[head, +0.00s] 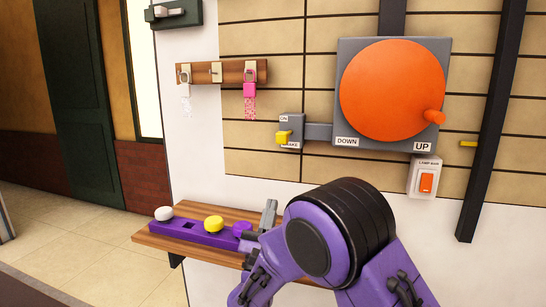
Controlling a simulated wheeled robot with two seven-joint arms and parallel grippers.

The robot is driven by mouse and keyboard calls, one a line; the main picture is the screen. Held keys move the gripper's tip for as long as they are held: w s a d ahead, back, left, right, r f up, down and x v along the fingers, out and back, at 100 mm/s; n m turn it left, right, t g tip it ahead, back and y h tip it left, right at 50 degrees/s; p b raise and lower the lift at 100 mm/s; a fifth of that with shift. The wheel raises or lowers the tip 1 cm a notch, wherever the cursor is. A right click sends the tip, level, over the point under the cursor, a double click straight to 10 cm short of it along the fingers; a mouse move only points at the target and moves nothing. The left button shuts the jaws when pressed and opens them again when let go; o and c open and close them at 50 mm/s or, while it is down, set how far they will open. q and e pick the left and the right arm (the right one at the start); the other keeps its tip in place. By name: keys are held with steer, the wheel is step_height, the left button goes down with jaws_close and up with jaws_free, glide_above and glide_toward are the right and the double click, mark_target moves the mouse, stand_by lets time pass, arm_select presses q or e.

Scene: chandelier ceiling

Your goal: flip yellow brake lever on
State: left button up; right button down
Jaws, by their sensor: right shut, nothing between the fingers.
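The yellow brake lever (283,137) sticks out of a small grey box (294,124) on the wall. The box has an ON label at its top and a partly covered label at its bottom. The lever sits low on the box, near the bottom label and below ON. My right gripper (269,210) is shut and empty, below the lever and apart from it, in front of the shelf. My purple wrist hides part of the gripper. My left gripper is not in view.
A large orange wheel (391,90) with a side knob is right of the lever. A lamp box (423,176) with an orange switch hangs below it. A wooden shelf (160,240) carries a purple block (190,231) with knobs. A hook rack (230,72) hangs upper left.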

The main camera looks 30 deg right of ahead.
steer(key=p, duration=0.4)
glide_toward(283, 144)
steer(key=x, duration=0.6)
steer(key=shift+w+d+f, duration=0.15)
steer(key=shift+w+d, duration=0.2)
steer(key=shift+w, duration=0.2)
steer(key=shift+w, duration=0.1)
